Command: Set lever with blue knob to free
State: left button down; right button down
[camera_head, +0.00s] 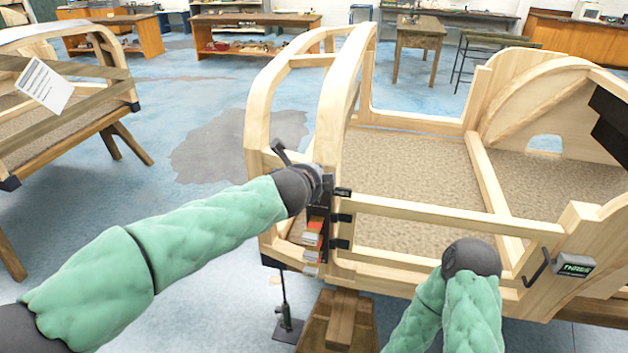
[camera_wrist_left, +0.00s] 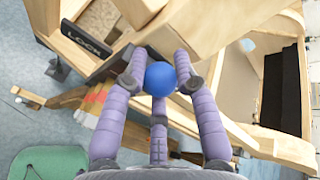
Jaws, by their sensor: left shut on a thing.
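The blue knob (camera_wrist_left: 160,78) shows in the left wrist view between the purple fingers of my left gripper (camera_wrist_left: 160,84), which is shut on it. The lever under the knob is hidden by the knob and fingers. A dark plate reading LOCK (camera_wrist_left: 84,34) lies up and left of the knob; no FREE marking is readable. In the head view my left gripper (camera_head: 318,184) is at the wooden frame's near corner post, and the knob is hidden there. My right arm's dark wrist end (camera_head: 472,258) is in front of the frame's side rail; its fingers are hidden.
The wooden bodyframe (camera_head: 440,212) has black brackets on its post and a small display reading THREE (camera_head: 574,266) at right. Orange and white blocks (camera_head: 312,236) sit below my left gripper. Another frame (camera_head: 60,110) stands at left, with open floor between.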

pick_arm(q)
jog(key=shift+s+d+f, duration=0.2)
jog(key=shift+d+f, duration=0.05)
jog(key=shift+f, duration=0.4)
jog(key=c, duration=1)
grip_release()
jog(key=shift+c, duration=0.2)
jog(key=shift+o, duration=1.2)
jog(key=shift+r, duration=0.2)
jog(key=shift+a+r, duration=0.1)
jog(key=shift+r, duration=0.05)
jog(key=shift+r, duration=0.1)
jog(key=shift+s+a+r, duration=0.1)
jog(key=shift+s+r, duration=0.1)
jog(key=v, duration=1.1)
